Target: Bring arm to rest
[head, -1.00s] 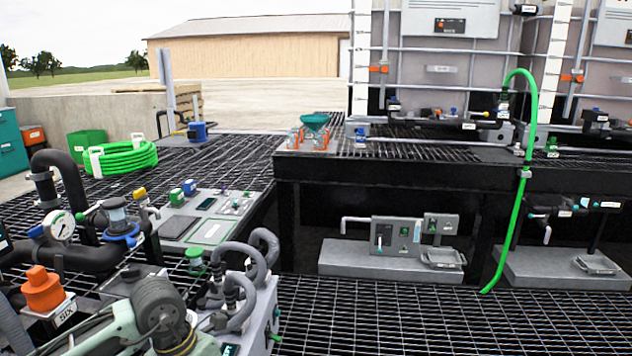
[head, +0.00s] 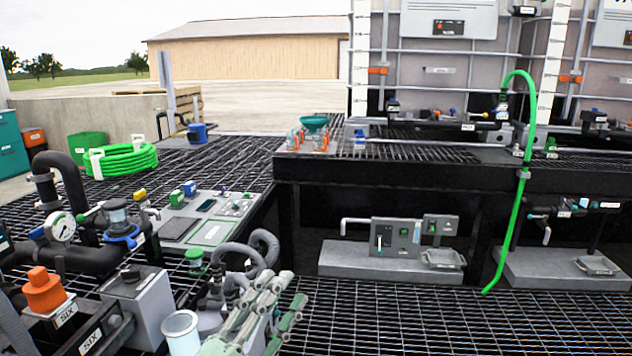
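My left gripper (head: 292,289) is at the bottom of the head view, left of centre. It is pale green and grey, and its fingers point up and to the right. The fingers look spread apart, with nothing seen between them. It appears in front of the grey hoses (head: 240,255) and the dark grating; I cannot tell whether it touches the hoses. My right gripper is not in view.
An orange-capped fitting (head: 43,290), a grey box (head: 140,305) and a pale cup (head: 181,330) stand left of my gripper. A control panel (head: 205,215) lies behind. The grating floor (head: 420,320) to the right is clear up to the hanging green hose (head: 514,220).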

